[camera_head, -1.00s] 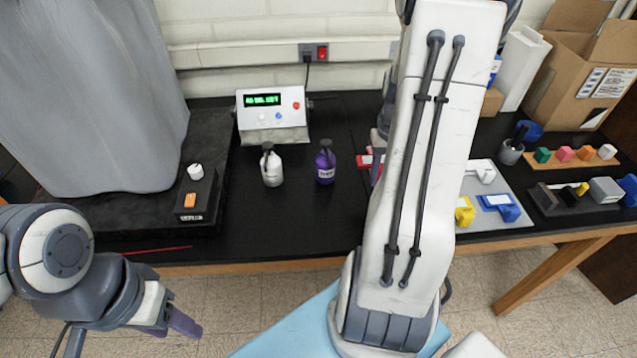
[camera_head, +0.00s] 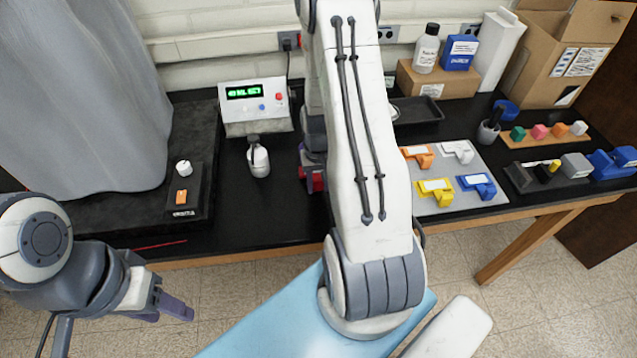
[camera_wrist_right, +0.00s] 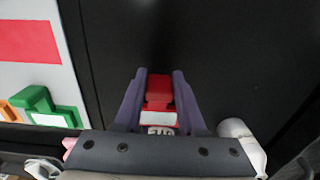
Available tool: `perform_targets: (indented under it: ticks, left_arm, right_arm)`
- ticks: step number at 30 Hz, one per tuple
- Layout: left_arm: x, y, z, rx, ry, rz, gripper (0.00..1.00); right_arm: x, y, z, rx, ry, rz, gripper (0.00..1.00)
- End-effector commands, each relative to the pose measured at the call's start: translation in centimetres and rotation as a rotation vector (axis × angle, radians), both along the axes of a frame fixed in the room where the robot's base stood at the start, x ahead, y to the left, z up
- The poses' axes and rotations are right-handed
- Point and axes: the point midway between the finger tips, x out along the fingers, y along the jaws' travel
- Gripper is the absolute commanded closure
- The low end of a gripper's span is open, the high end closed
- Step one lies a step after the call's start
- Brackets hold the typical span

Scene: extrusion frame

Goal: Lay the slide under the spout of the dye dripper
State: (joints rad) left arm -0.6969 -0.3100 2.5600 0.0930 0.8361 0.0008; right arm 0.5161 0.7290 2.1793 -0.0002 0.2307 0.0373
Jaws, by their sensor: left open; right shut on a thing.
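My right gripper (camera_wrist_right: 157,100) is shut on a red piece (camera_wrist_right: 159,92) with a white label, seen in the right wrist view. In the head view that gripper (camera_head: 313,160) hangs over the black bench, partly behind my right arm, with the red piece (camera_head: 317,181) at its tip. My left gripper (camera_head: 170,310) is open and empty, off the bench's front edge at lower left. A white box with a green display (camera_head: 254,106) stands at the back. I cannot tell which thing is the dye dripper.
A grey mat (camera_head: 461,207) at the right holds orange, white, yellow and blue labelled pieces. A black block (camera_head: 184,196) with an orange switch stands at the left beside a grey draped shape (camera_head: 82,95). Bench space between the white bottle and my right gripper is clear.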

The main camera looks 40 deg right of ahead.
Motion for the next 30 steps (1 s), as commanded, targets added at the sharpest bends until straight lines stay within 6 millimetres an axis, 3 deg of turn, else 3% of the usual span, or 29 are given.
perform_targets:
  ticks: [25,26,27,28,30]
  left_arm:
    - [0.0,0.0,-0.7,0.000,0.000,0.001,0.50]
    - [0.0,0.0,-0.7,0.000,0.000,0.001,0.50]
    - [0.0,0.0,-0.7,0.000,0.000,0.001,0.50]
    - [0.0,0.0,-0.7,0.000,0.000,0.001,0.50]
    - [0.0,0.0,-0.7,0.000,0.000,0.001,0.50]
  right_arm:
    - [0.0,0.0,-1.9,-0.001,-0.001,0.000,1.00]
    - [0.0,0.0,-1.9,-0.001,-0.001,0.000,0.57]
    - [0.0,0.0,-1.9,-0.001,-0.001,0.000,0.42]
    - [0.0,0.0,-1.9,-0.001,-0.001,0.000,0.31]
    - [0.0,0.0,-1.9,-0.001,-0.001,0.000,0.31]
